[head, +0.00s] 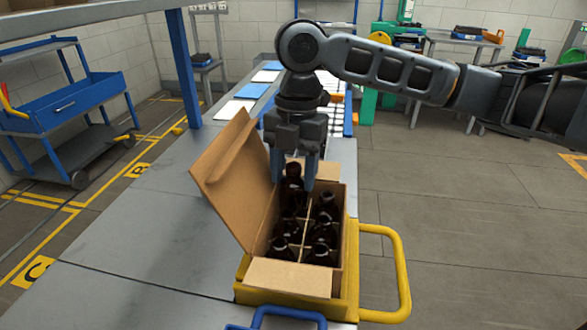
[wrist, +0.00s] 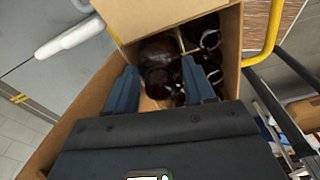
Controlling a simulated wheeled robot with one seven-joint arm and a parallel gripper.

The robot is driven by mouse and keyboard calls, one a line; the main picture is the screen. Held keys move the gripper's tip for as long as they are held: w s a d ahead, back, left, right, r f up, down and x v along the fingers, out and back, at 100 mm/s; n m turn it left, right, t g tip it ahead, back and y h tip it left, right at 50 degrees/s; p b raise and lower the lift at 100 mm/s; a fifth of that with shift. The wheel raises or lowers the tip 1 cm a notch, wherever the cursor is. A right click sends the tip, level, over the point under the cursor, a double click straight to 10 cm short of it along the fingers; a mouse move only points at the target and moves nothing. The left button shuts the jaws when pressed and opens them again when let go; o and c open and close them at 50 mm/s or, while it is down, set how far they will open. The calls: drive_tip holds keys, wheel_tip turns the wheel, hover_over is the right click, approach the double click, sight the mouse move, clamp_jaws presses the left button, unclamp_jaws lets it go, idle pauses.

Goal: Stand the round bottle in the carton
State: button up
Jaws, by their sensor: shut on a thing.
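The round bottle (head: 293,187), dark amber, is upright between the fingers of my gripper (head: 293,178), which is shut on it. It is at the far end of the open carton (head: 341,225), and its neck stands higher than the other bottles. In the wrist view the bottle (wrist: 158,50) shows between my two fingers (wrist: 160,86), beside a divider. Its base is hidden, so I cannot tell whether it touches the carton floor. Several other dark bottles (head: 320,250) stand in the divided compartments.
The carton's large flap (head: 232,175) leans out to the left, and a small flap (head: 290,277) folds out at the near end. The carton sits on a yellow tray with a handle (head: 400,270). A blue handle (head: 275,312) is nearer. The grey bench (head: 130,230) is clear at left.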

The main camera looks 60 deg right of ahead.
drive_tip(key=shift+f, duration=0.1)
idle(0.5)
drive_tip(key=o, duration=1.2)
drive_tip(key=shift+c, duration=0.2)
drive_tip(key=r, duration=0.5)
drive_tip(key=d+r, duration=0.1)
drive_tip(key=r, duration=0.2)
